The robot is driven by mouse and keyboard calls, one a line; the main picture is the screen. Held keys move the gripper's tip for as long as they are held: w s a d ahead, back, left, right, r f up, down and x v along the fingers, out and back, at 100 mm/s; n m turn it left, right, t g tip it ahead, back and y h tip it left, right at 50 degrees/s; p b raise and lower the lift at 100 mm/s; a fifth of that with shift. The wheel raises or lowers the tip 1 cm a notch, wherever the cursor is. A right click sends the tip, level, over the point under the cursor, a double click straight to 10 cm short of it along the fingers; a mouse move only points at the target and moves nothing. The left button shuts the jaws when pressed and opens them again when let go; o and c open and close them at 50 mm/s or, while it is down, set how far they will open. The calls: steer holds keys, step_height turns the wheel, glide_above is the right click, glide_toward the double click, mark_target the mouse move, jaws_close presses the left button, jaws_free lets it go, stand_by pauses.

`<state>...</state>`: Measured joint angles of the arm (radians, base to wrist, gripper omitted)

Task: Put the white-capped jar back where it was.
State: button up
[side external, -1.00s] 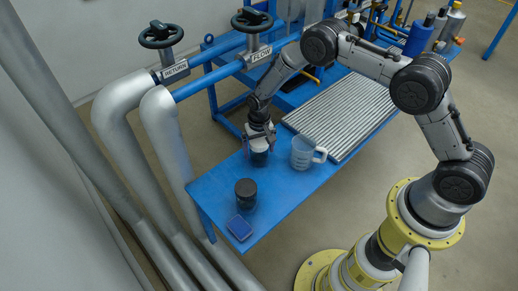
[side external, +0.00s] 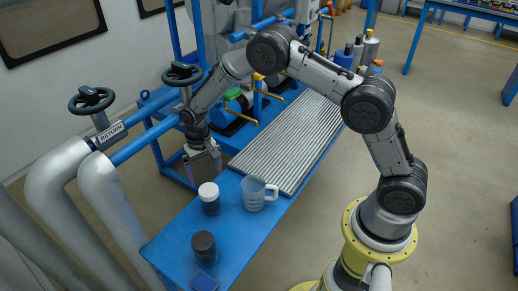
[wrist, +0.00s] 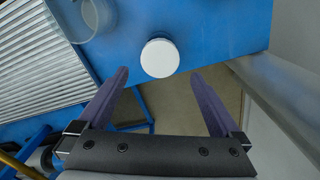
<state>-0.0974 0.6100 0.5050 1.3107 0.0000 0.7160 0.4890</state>
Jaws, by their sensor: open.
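The white-capped jar (side external: 210,205) stands upright on the blue table, left of the clear measuring jug and behind the dark-lidded jar. In the wrist view its round white cap (wrist: 160,58) shows from above, just beyond the fingertips and centred between them. My gripper (side external: 203,166) is open and empty, behind the jar near the table's far-left edge. Both fingers (wrist: 160,75) are spread wide and apart from the cap. The jar's body is hidden under its cap in the wrist view.
The measuring jug (side external: 256,195) stands close to the jar's right. A ribbed metal surface (side external: 290,140) lies to the right. Valve pipes (side external: 150,138) run along the left.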

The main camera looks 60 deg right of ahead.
steer(key=s+d+r+n+t, duration=0.1)
steer(key=s+r, duration=0.4)
steer(key=r, duration=0.6)
steer(key=s+d+r+n+t, duration=0.15)
steer(key=s+r, duration=0.35)
steer(key=r, duration=0.7)
steer(key=s+d+r+n+t, duration=0.1)
steer(key=s+r, duration=0.1)
steer(key=s, duration=0.9)
steer(key=s+d+r+n+t, duration=0.1)
steer(key=s+r+t, duration=0.1)
steer(key=s, duration=1)
steer(key=shift+d+r, duration=0.15)
steer(key=shift+r, duration=0.6)
